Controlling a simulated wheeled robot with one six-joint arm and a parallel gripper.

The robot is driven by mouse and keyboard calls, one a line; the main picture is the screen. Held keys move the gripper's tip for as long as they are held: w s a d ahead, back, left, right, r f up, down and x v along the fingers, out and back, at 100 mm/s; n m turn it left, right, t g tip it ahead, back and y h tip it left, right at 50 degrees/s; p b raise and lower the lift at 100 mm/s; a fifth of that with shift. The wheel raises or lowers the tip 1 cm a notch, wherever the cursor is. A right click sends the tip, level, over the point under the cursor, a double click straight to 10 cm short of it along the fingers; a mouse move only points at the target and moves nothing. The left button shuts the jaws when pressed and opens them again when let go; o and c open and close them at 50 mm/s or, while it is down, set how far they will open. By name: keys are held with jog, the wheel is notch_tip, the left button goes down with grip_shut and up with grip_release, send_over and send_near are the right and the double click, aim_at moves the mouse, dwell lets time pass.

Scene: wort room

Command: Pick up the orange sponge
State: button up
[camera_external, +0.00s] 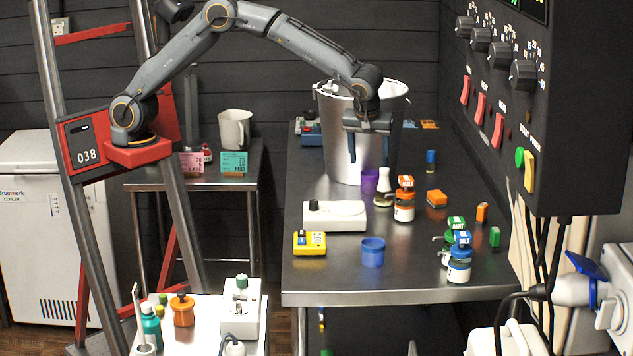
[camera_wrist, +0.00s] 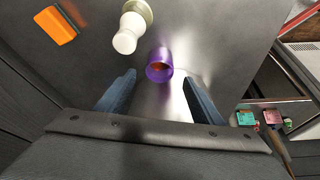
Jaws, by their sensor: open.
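The orange sponge (camera_external: 437,198) appears to be the small orange block lying on the steel table, right of the orange-topped jar. An orange block (camera_wrist: 55,25), likely the same sponge, shows at the upper left of the wrist view. My gripper (camera_external: 367,152) hangs fingers-down above the table, in front of the steel bucket and left of the sponge. In the wrist view my gripper (camera_wrist: 160,78) is open, with nothing held between its fingers. A purple cup (camera_wrist: 159,66) shows beneath, between the fingertips in that view.
The steel bucket (camera_external: 341,160) stands behind the purple cup (camera_external: 370,182). A white bottle-shaped item (camera_external: 383,186) and a jar (camera_external: 404,208) stand left of the sponge. Another orange block (camera_external: 482,212) stands to its right. A blue cup (camera_external: 373,252) is nearer the front edge.

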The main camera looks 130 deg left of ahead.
jog(key=shift+b+v, duration=0.45)
jog(key=shift+v, duration=1.6)
jog(key=s+d+f+m+t+h, duration=0.1)
jog(key=s+d+m, duration=0.3)
jog(key=d, duration=0.7)
jog(key=s+d+f+m+h, duration=0.1)
jog(key=s+d+f+m, duration=0.3)
jog(key=d+m, duration=0.4)
jog(key=s+d+f+m+t+h, duration=0.1)
jog(key=s+d+m, duration=0.4)
jog(key=d, duration=0.8)
jog(key=shift+s+d+f+m+t, duration=0.3)
jog(key=shift+s+f+m, duration=0.15)
jog(key=shift+f, duration=0.4)
jog(key=s+d+f+m, duration=0.1)
jog(key=s+d+m, duration=0.1)
jog(key=s, duration=0.1)
jog(key=s+d+f+m, duration=0.1)
jog(key=s+d+m, duration=0.1)
jog(key=s, duration=0.1)
jog(key=s+d+f+m+h, duration=0.1)
jog(key=s+d+m, duration=0.1)
jog(key=s, duration=0.2)
jog(key=shift+d, duration=0.35)
jog(key=shift+c, duration=1.4)
